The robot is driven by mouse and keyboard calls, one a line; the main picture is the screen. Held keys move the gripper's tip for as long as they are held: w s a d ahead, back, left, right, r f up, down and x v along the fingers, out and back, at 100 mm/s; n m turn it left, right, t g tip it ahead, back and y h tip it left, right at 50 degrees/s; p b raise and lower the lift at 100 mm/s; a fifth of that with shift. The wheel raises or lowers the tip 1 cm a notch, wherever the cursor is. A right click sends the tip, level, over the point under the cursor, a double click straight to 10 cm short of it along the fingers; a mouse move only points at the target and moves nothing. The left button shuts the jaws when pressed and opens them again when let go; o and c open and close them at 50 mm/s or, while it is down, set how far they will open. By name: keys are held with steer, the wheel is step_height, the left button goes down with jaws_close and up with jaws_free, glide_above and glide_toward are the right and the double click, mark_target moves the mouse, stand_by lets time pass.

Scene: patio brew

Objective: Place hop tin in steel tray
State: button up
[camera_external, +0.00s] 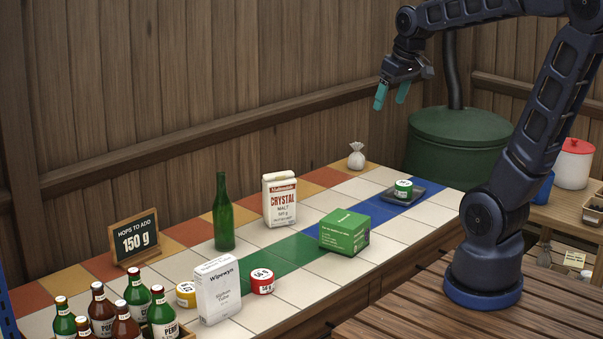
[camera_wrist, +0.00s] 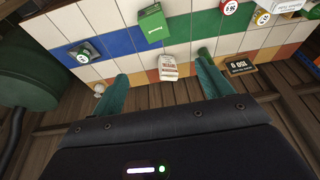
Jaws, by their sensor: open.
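Three small round hop tins show. A green-banded tin (camera_external: 403,188) sits on the dark steel tray (camera_external: 419,192) at the far right end of the tiled counter. A red tin (camera_external: 262,281) and a yellow tin (camera_external: 186,293) stand near the front, the yellow one partly hidden by a white box. In the wrist view, the red tin (camera_wrist: 229,7), yellow tin (camera_wrist: 263,18) and green tin (camera_wrist: 83,58) also show. My gripper (camera_external: 391,97) is open and empty, high above the counter's back edge; its teal fingers frame the wrist view (camera_wrist: 161,85).
A chalkboard (camera_external: 134,237) reads "HOPS TO ADD 150 g". A green bottle (camera_external: 223,214), malt bag (camera_external: 281,200), green box (camera_external: 344,232), white box (camera_external: 217,290) and crate of bottles (camera_external: 131,306) stand on the counter. A small sack (camera_external: 356,156) is at the back.

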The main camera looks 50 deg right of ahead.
steer(key=s+a+f+t, duration=0.1)
steer(key=s+a, duration=0.4)
steer(key=s, duration=0.5)
steer(key=shift+s, duration=0.2)
steer(key=shift+d, duration=0.1)
